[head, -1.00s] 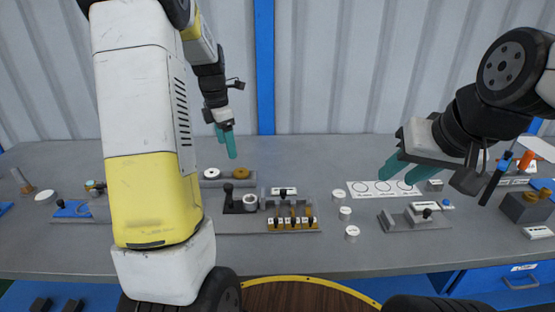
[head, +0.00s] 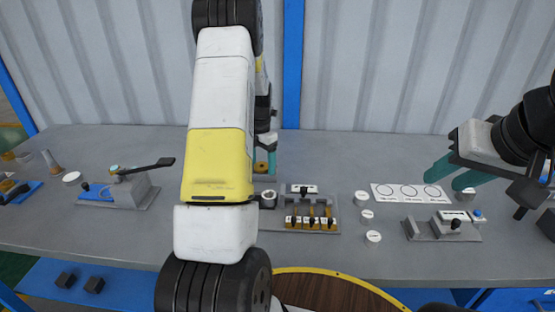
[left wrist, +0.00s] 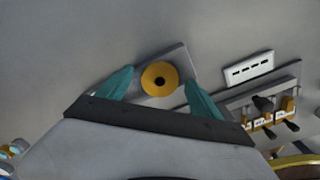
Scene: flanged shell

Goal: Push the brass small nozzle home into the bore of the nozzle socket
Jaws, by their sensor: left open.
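A round brass piece with a dark central hole, which looks like the small nozzle (left wrist: 159,79), sits on a grey plate (left wrist: 181,57) in the left wrist view. It also shows in the head view (head: 261,168), partly hidden by my left arm. My left gripper (left wrist: 160,88) is open, with its teal fingers on either side of the brass piece; I cannot tell whether they touch it. In the head view my left gripper (head: 268,163) is low over the table. A pale ring-shaped holder (head: 268,198), possibly the nozzle socket, stands nearer. My right gripper (head: 453,178) is open and empty.
A rack with several brass-coloured blocks (head: 312,222) stands right of the holder. White round caps (head: 367,216) and a card with circles (head: 410,194) lie further right. A lever fixture (head: 130,187) stands at left.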

